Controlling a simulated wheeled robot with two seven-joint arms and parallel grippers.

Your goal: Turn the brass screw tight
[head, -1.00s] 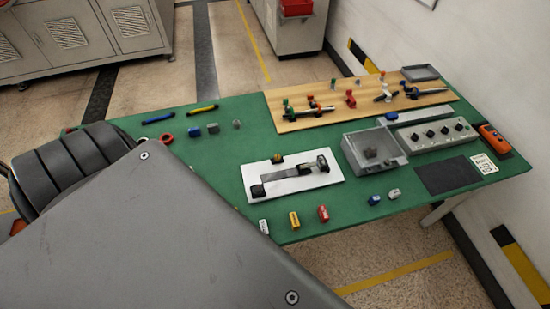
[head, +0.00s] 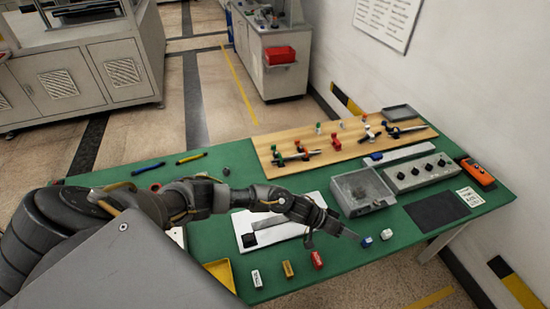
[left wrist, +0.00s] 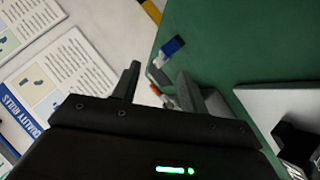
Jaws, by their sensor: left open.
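I cannot make out the brass screw now; my left arm crosses the white plate (head: 240,222) and hides much of it. The plate bears a grey strip and a black block (head: 249,240) at its front left. In the left wrist view the plate's edge (left wrist: 262,98) and a black fitting (left wrist: 298,143) show at the right. My left gripper (head: 345,232) is open, near the table's front edge, right of the plate. Its two fingers (left wrist: 158,75) show in the left wrist view, with a blue and white block (left wrist: 172,47) beyond the tips. My right gripper is out of view.
White, yellow and red blocks (head: 317,260) stand along the front edge of the green table. A grey bin (head: 362,205), a knob box (head: 423,172) and a wooden board (head: 345,150) with clamps lie behind. A yellow tray (head: 218,270) is at the front left.

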